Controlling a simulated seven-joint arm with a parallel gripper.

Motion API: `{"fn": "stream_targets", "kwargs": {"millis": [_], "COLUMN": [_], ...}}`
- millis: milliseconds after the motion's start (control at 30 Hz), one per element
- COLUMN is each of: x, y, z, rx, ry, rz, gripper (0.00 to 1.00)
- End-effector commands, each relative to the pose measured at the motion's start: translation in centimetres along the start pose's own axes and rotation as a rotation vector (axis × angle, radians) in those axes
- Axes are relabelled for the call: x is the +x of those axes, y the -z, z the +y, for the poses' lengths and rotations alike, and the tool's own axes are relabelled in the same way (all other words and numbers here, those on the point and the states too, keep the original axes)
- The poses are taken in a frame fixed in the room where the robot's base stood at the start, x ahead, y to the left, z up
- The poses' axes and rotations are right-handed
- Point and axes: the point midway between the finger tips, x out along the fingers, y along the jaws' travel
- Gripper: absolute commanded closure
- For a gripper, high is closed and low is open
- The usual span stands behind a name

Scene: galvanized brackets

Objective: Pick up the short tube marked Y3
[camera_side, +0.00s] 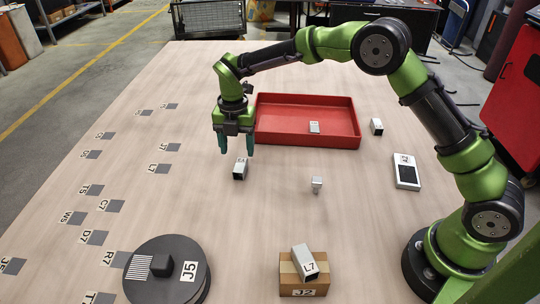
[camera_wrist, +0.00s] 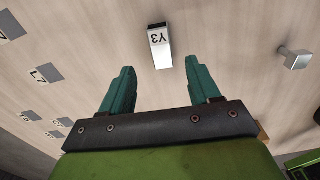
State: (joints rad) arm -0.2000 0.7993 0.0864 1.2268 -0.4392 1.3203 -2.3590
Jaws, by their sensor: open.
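The short tube marked Y3 (camera_wrist: 161,48) is a silver metal piece with a white label, lying on the table. In the wrist view it is ahead of my open fingers, in line with the gap between them. In the side view the tube (camera_side: 240,172) lies just below my gripper (camera_side: 237,151), its dark open end facing the camera. My gripper (camera_wrist: 159,66) is open and empty, with teal fingers on either side. The fingertips appear above the tube and not touching it. The label cannot be read in the side view.
A red tray (camera_side: 262,127) behind holds a small labelled piece. Another tube (camera_side: 376,126), a small metal piece (camera_side: 317,183) and a white box (camera_side: 407,178) lie right.

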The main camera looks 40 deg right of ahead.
Motion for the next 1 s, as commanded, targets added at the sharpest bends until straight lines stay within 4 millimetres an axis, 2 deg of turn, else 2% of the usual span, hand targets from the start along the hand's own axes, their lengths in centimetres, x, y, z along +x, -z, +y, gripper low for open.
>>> {"fn": "stream_targets", "kwargs": {"millis": [100,267,533,833,867,1000], "x": [1.3,2.3,6.1,6.8,6.8,6.8], "y": [0.0,-0.1,-0.4,-0.4,-0.4,-0.4], "z": [0.0,-0.1,-0.2,-0.2,-0.2,-0.2], "rx": [0.001,0.001,0.001,0.002,0.002,0.001], "ry": [0.0,0.001,0.001,-0.002,-0.002,-0.002], "rz": [0.001,0.0,0.0,-0.002,-0.002,-0.001], "gripper": [0.38,0.38,0.38,0.38,0.4,0.61]}}
